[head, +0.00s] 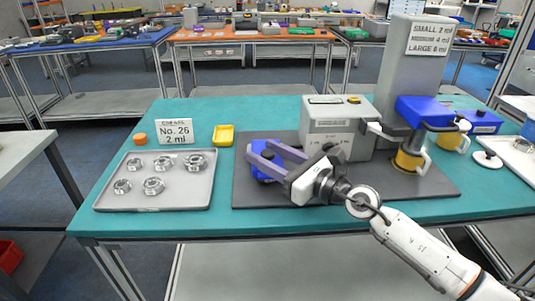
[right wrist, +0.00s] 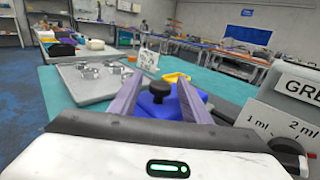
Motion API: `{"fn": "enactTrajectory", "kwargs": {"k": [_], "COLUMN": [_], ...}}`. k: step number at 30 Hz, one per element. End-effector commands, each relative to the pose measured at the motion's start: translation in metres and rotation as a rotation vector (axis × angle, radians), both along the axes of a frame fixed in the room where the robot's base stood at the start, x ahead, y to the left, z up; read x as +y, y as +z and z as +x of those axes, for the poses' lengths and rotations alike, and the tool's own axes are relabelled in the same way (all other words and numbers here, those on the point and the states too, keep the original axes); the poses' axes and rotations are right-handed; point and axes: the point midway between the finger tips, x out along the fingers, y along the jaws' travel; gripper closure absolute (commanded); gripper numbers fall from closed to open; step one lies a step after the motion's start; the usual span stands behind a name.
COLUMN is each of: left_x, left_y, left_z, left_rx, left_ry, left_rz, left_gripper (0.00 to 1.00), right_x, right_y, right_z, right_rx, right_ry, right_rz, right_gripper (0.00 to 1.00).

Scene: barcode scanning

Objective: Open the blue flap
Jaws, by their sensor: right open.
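A blue part (head: 262,174) sits low on the dark mat, left of a grey box-shaped machine. It also shows in the right wrist view (right wrist: 160,106), with a black knob (right wrist: 160,90) on top. It looks like the blue flap, but its hinge is hidden. My right gripper (head: 260,149) is open, its purple fingers reaching left over this part. In the right wrist view the fingers (right wrist: 160,84) stand on either side of the knob, and I cannot tell whether they touch it. My left gripper is not in view.
The grey machine (head: 335,127) stands right behind my gripper. A taller column with a blue head (head: 424,112) and yellow cup (head: 407,160) is further right. A tray (head: 130,201) with several metal nuts, a sign (head: 175,131) and a yellow bin (head: 223,135) lie left.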

Motion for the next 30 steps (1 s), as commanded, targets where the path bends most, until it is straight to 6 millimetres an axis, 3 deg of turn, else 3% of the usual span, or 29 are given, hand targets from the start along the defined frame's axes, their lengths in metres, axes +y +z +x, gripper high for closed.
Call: {"fn": "enactTrajectory", "kwargs": {"k": [7,15,30], "left_x": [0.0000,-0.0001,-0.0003], "left_y": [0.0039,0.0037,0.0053], "left_z": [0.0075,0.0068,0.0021], "left_rx": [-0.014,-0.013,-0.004], "left_ry": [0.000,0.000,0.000], "left_rz": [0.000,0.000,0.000], "left_gripper": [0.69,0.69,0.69], "right_x": [0.0005,0.0002,0.0000], "right_y": [0.0003,0.0003,0.0067], "right_z": [0.0006,0.0005,0.0031], "right_rx": [0.000,0.000,-0.003], "right_ry": [0.000,0.000,-0.001], "right_rz": [0.000,0.000,0.000], "right_gripper": [0.57,1.00,1.00]}}
